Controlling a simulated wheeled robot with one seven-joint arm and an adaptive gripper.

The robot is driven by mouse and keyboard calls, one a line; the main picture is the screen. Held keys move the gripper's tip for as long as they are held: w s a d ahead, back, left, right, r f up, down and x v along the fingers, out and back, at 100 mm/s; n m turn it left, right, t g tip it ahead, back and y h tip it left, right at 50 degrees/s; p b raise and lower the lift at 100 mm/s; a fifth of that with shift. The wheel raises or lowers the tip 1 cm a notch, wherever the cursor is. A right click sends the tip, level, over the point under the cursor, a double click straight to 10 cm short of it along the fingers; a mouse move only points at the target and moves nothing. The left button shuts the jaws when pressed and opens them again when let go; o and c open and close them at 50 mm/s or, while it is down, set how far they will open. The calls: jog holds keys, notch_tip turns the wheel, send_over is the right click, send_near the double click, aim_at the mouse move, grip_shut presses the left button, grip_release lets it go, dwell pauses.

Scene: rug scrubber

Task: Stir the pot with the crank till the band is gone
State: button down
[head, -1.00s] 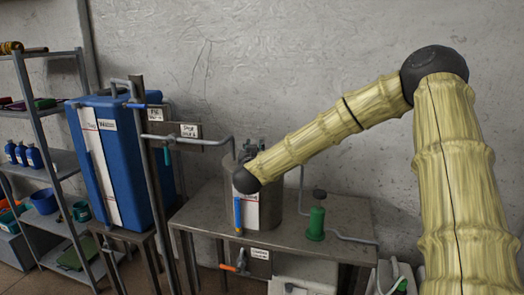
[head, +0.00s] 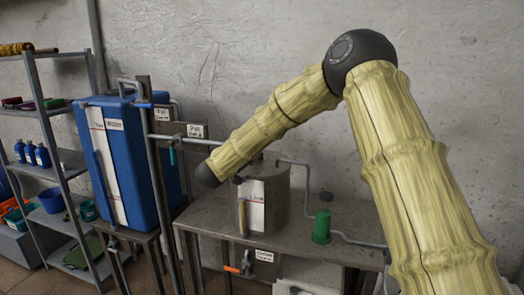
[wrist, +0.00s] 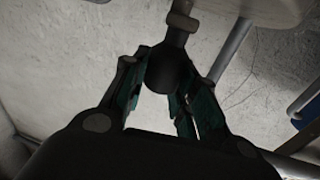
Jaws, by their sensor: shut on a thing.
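The pot (head: 272,203) is a grey metal cylinder on the steel table, with a white label strip and a slim upright tube (head: 242,217) on its front. The tube looks pale tan; I cannot make out a separate band in it. In the wrist view my gripper (wrist: 170,82) has its green-padded fingers closed around the dark round knob of the crank (wrist: 166,66). A grey crank piece (wrist: 180,22) runs up from the knob. In the head view my arm hides the gripper and most of the crank.
A blue tank (head: 135,165) on a stand and a post with pipes (head: 162,190) stand left of the pot. A green pump-like canister (head: 321,226) stands right of it. A shelf rack (head: 55,155) is far left. An orange-handled valve (head: 236,269) sits below the table edge.

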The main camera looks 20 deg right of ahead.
jog(key=shift+w+a+m+g+h, duration=0.35)
jog(key=shift+w+m+g+h, duration=0.2)
jog(key=shift+g, duration=0.25)
jog(key=shift+w+a+m+g+h, duration=0.35)
jog(key=shift+m+g+h, duration=0.1)
jog(key=shift+m+g, duration=0.3)
jog(key=shift+w+a, duration=0.25)
jog(key=shift+w, duration=0.3)
jog(key=shift+w+a, duration=0.25)
jog(key=shift+w, duration=0.35)
jog(key=c, duration=1.1)
grip_release()
jog(key=v, duration=1.2)
